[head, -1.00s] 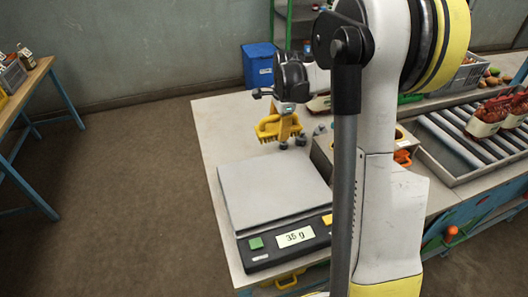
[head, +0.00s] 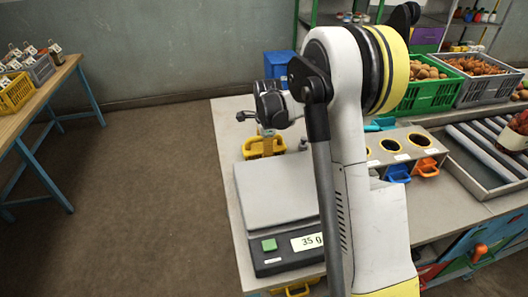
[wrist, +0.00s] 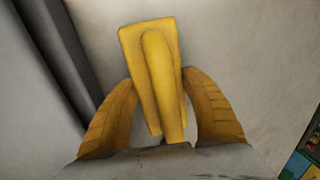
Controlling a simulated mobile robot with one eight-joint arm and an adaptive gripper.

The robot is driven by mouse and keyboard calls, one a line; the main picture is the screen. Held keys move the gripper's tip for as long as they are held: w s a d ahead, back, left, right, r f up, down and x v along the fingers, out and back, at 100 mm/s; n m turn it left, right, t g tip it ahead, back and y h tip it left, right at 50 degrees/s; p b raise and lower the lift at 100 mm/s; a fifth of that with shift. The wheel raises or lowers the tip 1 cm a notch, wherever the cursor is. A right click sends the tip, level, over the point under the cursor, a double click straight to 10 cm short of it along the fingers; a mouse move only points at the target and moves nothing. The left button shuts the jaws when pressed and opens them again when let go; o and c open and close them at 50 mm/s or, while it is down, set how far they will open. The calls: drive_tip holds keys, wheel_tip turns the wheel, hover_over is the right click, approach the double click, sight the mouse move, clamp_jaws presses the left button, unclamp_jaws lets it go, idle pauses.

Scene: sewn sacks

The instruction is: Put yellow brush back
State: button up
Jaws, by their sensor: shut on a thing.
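The yellow brush (head: 254,148) is just behind the scale's plate in the head view, partly hidden by my gripper (head: 267,134). In the wrist view the brush (wrist: 155,42) fills the middle, its ridged yellow back towards the camera. My gripper (wrist: 159,78) is shut on it, one yellow finger on each side. Whether the brush touches the table cannot be told. A grey box with yellow-rimmed round holes (head: 406,135) stands to the right, beyond my arm. A blue (head: 398,174) and an orange handled thing (head: 426,167) are at its front.
The scale (head: 276,192), reading 35 g, stands in front of the brush. A roller conveyor (head: 480,152) lies right of the box, with green (head: 432,97) and grey (head: 487,92) produce crates behind. My arm hides part of the table. Bare tabletop (head: 228,128) shows at left.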

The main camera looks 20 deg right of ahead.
drive_tip(key=shift+f, duration=0.15)
drive_tip(key=o, duration=1.4)
